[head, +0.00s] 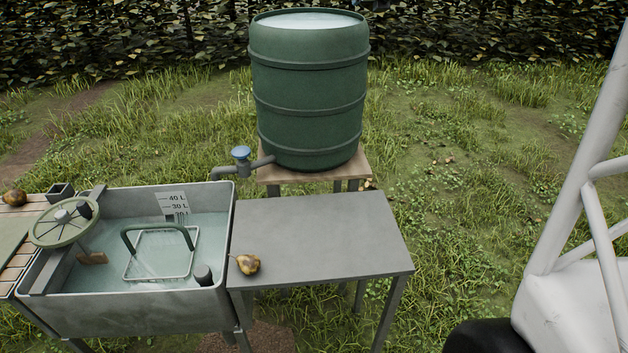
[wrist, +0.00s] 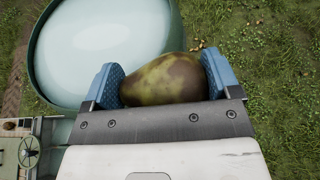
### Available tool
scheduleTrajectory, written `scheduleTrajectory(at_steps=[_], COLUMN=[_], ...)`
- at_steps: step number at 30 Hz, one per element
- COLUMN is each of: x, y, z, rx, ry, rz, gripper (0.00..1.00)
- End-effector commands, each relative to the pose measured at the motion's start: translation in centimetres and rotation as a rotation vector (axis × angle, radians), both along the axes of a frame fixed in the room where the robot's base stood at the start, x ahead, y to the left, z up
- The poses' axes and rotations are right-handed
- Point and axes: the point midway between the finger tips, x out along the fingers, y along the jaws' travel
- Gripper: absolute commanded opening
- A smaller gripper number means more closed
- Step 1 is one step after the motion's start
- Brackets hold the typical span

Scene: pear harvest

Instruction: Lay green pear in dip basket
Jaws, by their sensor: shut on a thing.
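My gripper (wrist: 161,74) is shut on a green pear (wrist: 165,82) with brown mottling, held crosswise between its two blue finger pads in the wrist view. The head view shows neither my gripper nor this pear. The dip basket (head: 158,278) is a pale wire frame with a dark green handle (head: 157,229). It sits in the water of the grey basin at the left of the head view. I see no pear in it.
A yellow-brown pear (head: 248,264) lies on the grey table (head: 320,235) beside the basin (head: 140,312). Another dark pear (head: 14,197) lies at the far left. A green water barrel (head: 310,95) stands behind; its top (wrist: 100,45) fills the wrist view's upper left. A handwheel (head: 64,222) overhangs the basin's left.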

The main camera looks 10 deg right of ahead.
Motion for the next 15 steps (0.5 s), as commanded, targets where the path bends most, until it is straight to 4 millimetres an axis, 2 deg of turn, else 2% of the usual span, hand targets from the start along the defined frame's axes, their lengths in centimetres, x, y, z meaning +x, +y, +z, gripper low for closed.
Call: scheduleTrajectory(at_steps=[15], x=[-0.4], y=[1.3], z=[-1.7], rx=[0.004], ry=[-0.002], rz=[0.109], gripper=[0.55])
